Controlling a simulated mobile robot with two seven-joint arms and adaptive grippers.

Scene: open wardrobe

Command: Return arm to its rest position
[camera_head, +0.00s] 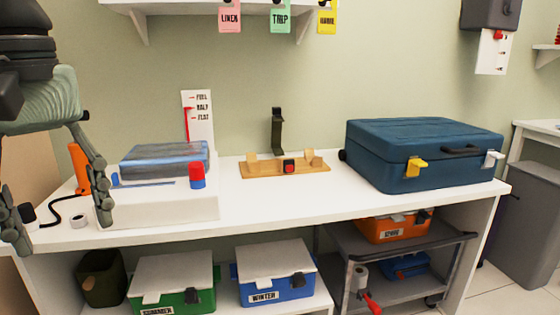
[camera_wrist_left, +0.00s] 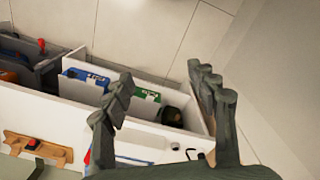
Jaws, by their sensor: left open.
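My left gripper (camera_head: 62,205) hangs at the left of the head view, in front of the left end of the white bench. Its two fingers are spread apart with nothing between them. In the left wrist view the fingers (camera_wrist_left: 165,115) also stand wide apart, with the bench end and floor behind them. My left arm comes in from the upper left corner. My right gripper is in neither view.
The white bench (camera_head: 270,208) holds a blue suitcase (camera_head: 420,155), a wooden stand (camera_head: 260,170) and a white box with folded blue cloth (camera_head: 165,160). An orange-handled tool (camera_head: 80,167) is close behind my left gripper. Lidded bins (camera_head: 275,275) stand below.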

